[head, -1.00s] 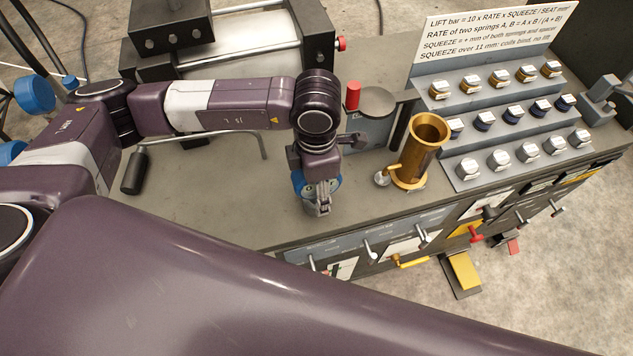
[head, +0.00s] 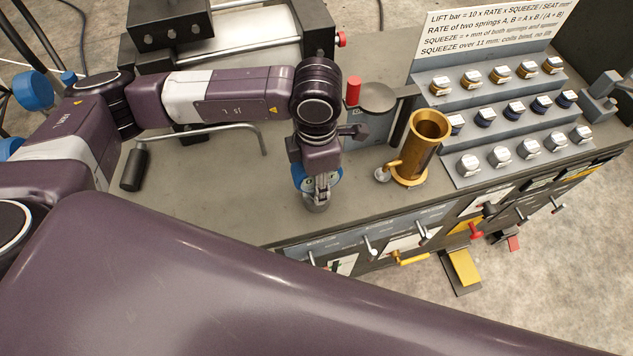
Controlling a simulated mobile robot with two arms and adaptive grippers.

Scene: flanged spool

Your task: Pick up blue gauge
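A small grey round piece shows just below the fingers. I cannot tell whether the fingers are closed on the blue part or only around it. My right gripper is not in view.
A brass cylinder (head: 423,145) stands right of my gripper on the grey bench (head: 215,200). Behind are a red cylinder (head: 353,90) and a round grey plate (head: 378,97). A stepped rack (head: 480,140) holds several capped parts. Levers line the bench front.

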